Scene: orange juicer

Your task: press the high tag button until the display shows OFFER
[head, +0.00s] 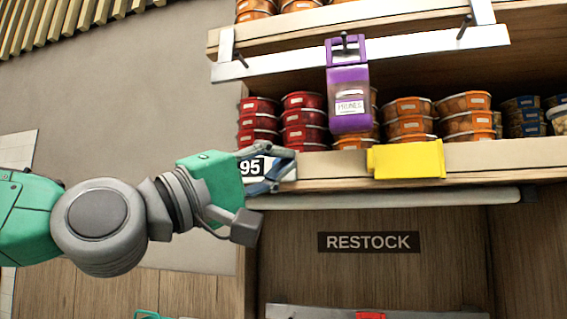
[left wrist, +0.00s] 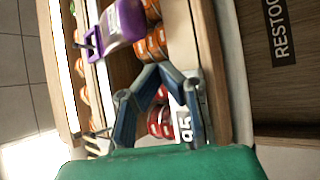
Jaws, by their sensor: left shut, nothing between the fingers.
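A white price tag (head: 250,167) with a dark display sits on the front edge of the shelf. The part I can read shows 95, not OFFER; it also shows in the left wrist view (left wrist: 185,128). My left gripper (head: 284,168) is in front of the tag and overlaps it. Its fingers are shut and empty, with the tips together in the left wrist view (left wrist: 157,73). The gripper hides part of the tag, and I cannot make out its button or tell whether the fingertips touch it. My right gripper is not in view.
A purple prunes pack (head: 348,100) hangs from a hook above the shelf. A yellow holder (head: 408,160) is on the shelf edge to the right. Red tubs (head: 304,118) and orange tubs (head: 467,122) stand behind. A RESTOCK sign (head: 368,242) is below.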

